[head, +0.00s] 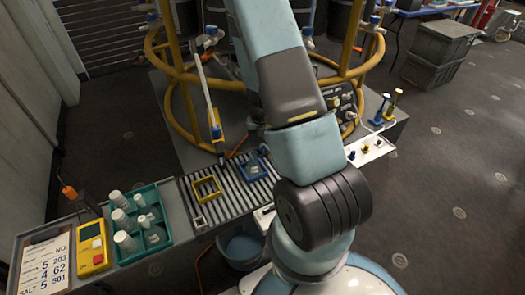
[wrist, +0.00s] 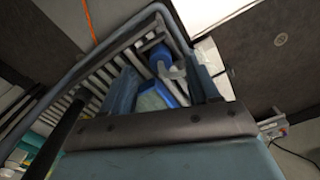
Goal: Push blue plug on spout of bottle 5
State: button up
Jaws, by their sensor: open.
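In the wrist view my gripper (wrist: 164,68) is open, with one finger on each side of a blue round piece (wrist: 160,57) that looks like the plug. A pale grey curved piece (wrist: 174,73), possibly the spout, lies beside it; I cannot tell whether they touch. A pale green surface (wrist: 150,102), perhaps the bottle body, shows below, partly hidden by the gripper. In the head view a small pale item sits in a blue frame (head: 265,176) on the slatted rack (head: 235,187). My arm hides the gripper there. No bottle number is readable.
A yellow frame (head: 206,189) stands on the rack. A teal tray (head: 167,240) of white bottles, a yellow device (head: 93,247) and a number board (head: 42,264) are at left. A yellow pipe ring (head: 168,110) stands behind. A blue bucket (head: 240,250) is below the rack.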

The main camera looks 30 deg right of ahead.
aim_at(261, 151)
jog(key=shift+f, duration=1.45)
jog(key=c, duration=1.1)
